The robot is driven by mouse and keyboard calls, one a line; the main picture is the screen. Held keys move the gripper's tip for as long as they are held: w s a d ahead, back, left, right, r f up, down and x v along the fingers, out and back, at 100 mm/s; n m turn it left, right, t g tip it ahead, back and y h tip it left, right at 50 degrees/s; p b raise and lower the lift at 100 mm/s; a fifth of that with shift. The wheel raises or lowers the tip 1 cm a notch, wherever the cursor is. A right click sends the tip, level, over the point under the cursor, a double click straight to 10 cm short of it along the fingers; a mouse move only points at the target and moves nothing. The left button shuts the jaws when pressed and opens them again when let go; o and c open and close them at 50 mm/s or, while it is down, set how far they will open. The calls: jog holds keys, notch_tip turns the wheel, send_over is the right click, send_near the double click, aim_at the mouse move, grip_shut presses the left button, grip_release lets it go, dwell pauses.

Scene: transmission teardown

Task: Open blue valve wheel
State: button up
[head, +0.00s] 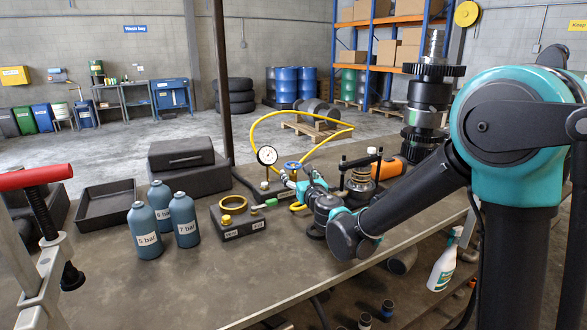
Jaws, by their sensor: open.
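The blue valve wheel (293,165) is small and sits on the hose fittings beside a round white gauge (267,155), near the middle of the table. My gripper (291,180) is at the far end of my folded arm, close to the wheel and just below it in the picture. It is open. The fingertips are small here and overlap the fittings, so I cannot tell whether they touch the wheel.
A yellow hose (283,114) loops behind the fittings. Bottles (146,232), a black tray (105,206) and a dark case (181,157) stand left. Transmission parts (361,181) stand right of my gripper. The table's (230,285) front is largely clear.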

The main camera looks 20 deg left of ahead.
aim_at(296, 170)
jog(key=x, duration=0.6)
jog(key=c, duration=1.2)
